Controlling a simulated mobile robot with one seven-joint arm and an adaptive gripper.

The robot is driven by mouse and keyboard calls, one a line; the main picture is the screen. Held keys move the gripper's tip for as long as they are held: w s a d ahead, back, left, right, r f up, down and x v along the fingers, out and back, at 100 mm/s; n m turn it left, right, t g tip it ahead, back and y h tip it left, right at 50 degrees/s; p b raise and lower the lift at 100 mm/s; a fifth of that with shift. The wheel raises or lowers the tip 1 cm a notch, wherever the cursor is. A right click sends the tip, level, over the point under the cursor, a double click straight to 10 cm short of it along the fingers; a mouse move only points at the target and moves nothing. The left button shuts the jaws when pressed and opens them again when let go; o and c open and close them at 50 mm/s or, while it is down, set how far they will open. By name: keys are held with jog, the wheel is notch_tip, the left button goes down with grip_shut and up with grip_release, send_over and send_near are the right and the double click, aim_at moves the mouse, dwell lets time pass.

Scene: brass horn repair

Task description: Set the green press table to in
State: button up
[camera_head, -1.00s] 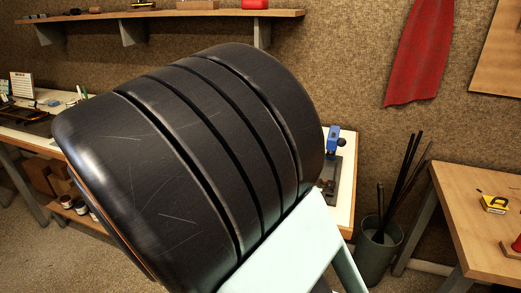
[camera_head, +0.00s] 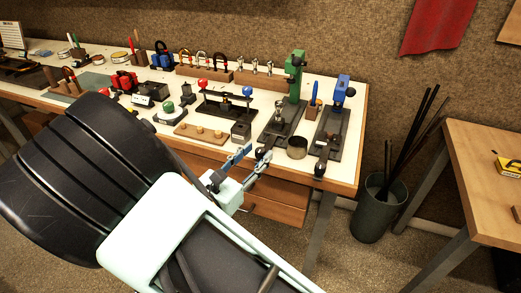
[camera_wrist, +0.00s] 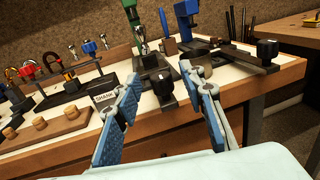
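The green press (camera_head: 295,72) stands upright on the workbench, with a dark base (camera_head: 272,138) running toward the front edge. A metal piece (camera_head: 283,110) stands on its base below the head. A black knob (camera_head: 262,153) is at the front end of the base; it also shows in the wrist view (camera_wrist: 163,86). My gripper (camera_head: 252,156) is open and empty at the bench's front edge, close to this knob. In the wrist view, the knob appears between the blue-padded fingers of my gripper (camera_wrist: 160,78). I cannot tell whether they touch it.
A similar blue press (camera_head: 342,88) stands to the right, with its own front knob (camera_head: 320,169). A round tin (camera_head: 297,148) sits between the presses. A block labelled SHANK (camera_wrist: 105,98) is to the left. A bin (camera_head: 380,210) stands right of the bench.

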jog(key=shift+x, duration=1.4)
jog(key=shift+c, duration=0.5)
grip_shut()
